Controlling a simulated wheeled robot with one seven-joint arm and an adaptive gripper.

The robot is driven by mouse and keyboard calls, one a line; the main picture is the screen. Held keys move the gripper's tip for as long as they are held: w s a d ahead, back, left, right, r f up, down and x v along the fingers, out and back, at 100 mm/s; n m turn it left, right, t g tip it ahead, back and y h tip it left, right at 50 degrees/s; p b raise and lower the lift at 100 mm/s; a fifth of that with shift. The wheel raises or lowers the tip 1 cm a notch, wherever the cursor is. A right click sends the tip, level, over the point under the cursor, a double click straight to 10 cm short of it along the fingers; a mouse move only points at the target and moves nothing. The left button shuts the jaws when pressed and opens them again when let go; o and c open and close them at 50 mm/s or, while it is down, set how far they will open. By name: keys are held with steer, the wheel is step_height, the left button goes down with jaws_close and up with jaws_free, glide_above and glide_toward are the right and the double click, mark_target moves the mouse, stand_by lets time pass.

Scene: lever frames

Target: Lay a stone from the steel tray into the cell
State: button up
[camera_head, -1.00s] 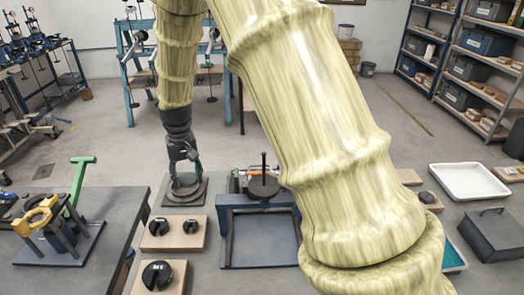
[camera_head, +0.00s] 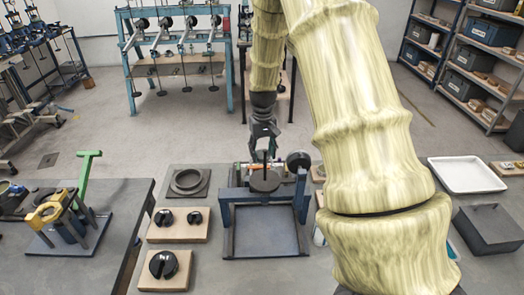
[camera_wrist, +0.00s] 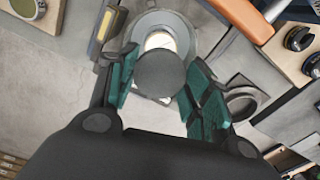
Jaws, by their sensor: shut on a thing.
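My gripper (camera_head: 264,128) hangs point-down at the back of the bench, over or just behind the lever frame; the depth is hard to tell. In the wrist view its green-padded fingers (camera_wrist: 160,82) are shut on a dark grey round piece (camera_wrist: 160,72), too plain to tell for sure as a stone. Beyond it shows a grey ring-shaped part (camera_wrist: 178,20) with a pale centre. A dark square base with a raised ring (camera_head: 189,182), possibly the cell, stands left of the frame and also shows in the wrist view (camera_wrist: 243,103). A pale shallow tray (camera_head: 468,175) stands at the right.
The blue lever frame (camera_head: 228,215) with a dark disc and upright rod stands near my gripper. Wooden boards (camera_head: 160,232) with slotted black weights lie at the left front. A dark lidded box (camera_head: 492,230) sits at the right. My arm hides part of the bench.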

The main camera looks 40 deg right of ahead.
steer(key=shift+f+b, duration=1.7)
steer(key=shift+f, duration=0.55)
steer(key=shift+w+f+b, duration=0.1)
steer(key=shift+f+b, duration=0.35)
steer(key=shift+f, duration=1.45)
steer(key=shift+a, duration=0.1)
steer(key=shift+f+p, duration=0.1)
steer(key=shift+p, duration=0.25)
steer(key=o, duration=1.1)
step_height(320, 180, up, 12)
